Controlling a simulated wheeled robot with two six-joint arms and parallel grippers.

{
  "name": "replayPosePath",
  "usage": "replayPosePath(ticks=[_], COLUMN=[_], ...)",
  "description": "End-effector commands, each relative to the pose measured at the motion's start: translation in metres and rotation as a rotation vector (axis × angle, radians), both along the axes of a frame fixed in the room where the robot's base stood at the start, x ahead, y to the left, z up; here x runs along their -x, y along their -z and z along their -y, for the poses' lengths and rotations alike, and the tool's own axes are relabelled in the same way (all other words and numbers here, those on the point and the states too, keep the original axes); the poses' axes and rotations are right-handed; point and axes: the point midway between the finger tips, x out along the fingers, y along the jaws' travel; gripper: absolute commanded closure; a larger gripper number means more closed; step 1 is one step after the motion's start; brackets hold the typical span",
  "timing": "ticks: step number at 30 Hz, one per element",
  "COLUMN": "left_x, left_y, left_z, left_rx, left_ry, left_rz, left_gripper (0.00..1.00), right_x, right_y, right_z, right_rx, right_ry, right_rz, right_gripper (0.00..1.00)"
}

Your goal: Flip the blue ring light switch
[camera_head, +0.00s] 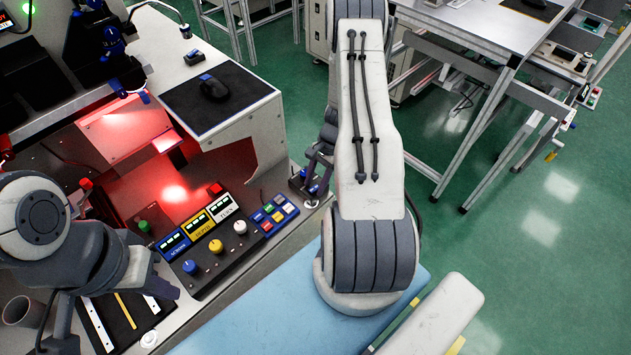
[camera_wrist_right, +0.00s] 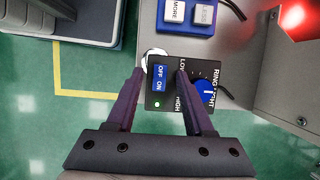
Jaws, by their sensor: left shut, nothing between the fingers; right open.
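The ring light box is black with a blue OFF/ON rocker switch (camera_wrist_right: 161,78), a green lamp below it and a blue dial (camera_wrist_right: 205,92) beside it. My right gripper (camera_wrist_right: 160,72) is open, its two dark fingers on either side of the switch; I cannot tell whether they touch the box. In the head view the right gripper (camera_head: 318,160) is small and partly behind my arm, over the box (camera_head: 303,186) at the bench corner. My left gripper (camera_head: 164,289) is shut and empty above the bench's lower left; its fingers are hard to make out.
A control panel (camera_head: 218,258) with coloured knobs and buttons stands left of the ring light box. In the wrist view, a blue two-button box (camera_wrist_right: 187,14) lies just above it, and a metal housing (camera_wrist_right: 289,75) stands at right. Green floor is beyond the bench.

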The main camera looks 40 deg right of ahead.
Motion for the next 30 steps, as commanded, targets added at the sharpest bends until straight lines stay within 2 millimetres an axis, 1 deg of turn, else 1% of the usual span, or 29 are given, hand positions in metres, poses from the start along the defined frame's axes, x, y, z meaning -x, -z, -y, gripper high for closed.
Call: replayPosePath(ticks=[1,2,3,6,14,20,22,27,30], left_x=[0.0,0.0,0.0,0.0,0.0,0.0,0.0,0.0,0.0], left_y=[0.0,0.0,0.0,0.0,-0.002,-0.009,-0.014,-0.035,-0.039], left_z=[0.0,0.0,0.0,0.0,0.0,0.0,0.0,0.0,0.0], left_rx=[0.0,0.0,0.0,0.0,0.0,0.0,0.0,0.0,0.0], left_ry=[0.0,0.0,0.0,0.0,0.0,0.0,0.0,0.0,0.0], left_rz=[0.0,0.0,0.0,0.0,0.0,0.0,0.0,0.0,0.0], left_gripper=[1.0,1.0,1.0,1.0,1.0,1.0,1.0,1.0,1.0], right_x=[0.0,0.0,0.0,0.0,0.0,0.001,0.001,0.002,0.002], right_y=[0.0,0.0,0.0,0.0,-0.001,-0.003,-0.004,-0.004,-0.002], right_z=[0.0,0.0,0.0,0.0,-0.002,-0.008,-0.01,-0.013,-0.013], right_rx=[0.0,0.0,0.0,0.0,0.029,0.184,0.244,0.35,0.384], right_ry=[0.0,0.0,0.0,0.0,-0.003,-0.006,-0.006,-0.004,-0.002], right_rz=[0.0,0.0,0.0,0.0,0.001,0.01,0.015,0.022,0.027], right_gripper=[0.47,0.51,0.67,1.0,1.0,1.0,1.0,1.0,1.0])
